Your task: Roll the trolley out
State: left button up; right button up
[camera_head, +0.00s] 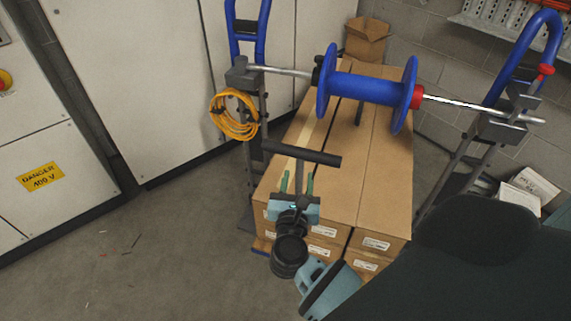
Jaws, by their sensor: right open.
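My right gripper (297,183) is open at the handle, just below the crossbar. Its two green-tipped fingers appear on either side of the handle's stem; I cannot tell whether they touch it. The trolley's wheels are hidden. My left gripper is not in view.
A blue cable reel (360,88) hangs on a steel axle above the boxes, between two blue-topped stands. An orange cable coil (234,116) hangs at the left stand. White cabinets line the left, and papers (530,186) lie at right. Open floor (140,255) spreads at the near left.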

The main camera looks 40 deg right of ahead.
aim_at(300, 167)
jog(key=shift+p+x, duration=0.3)
jog(key=shift+x, duration=3.7)
jog(key=shift+s, duration=0.1)
grip_shut()
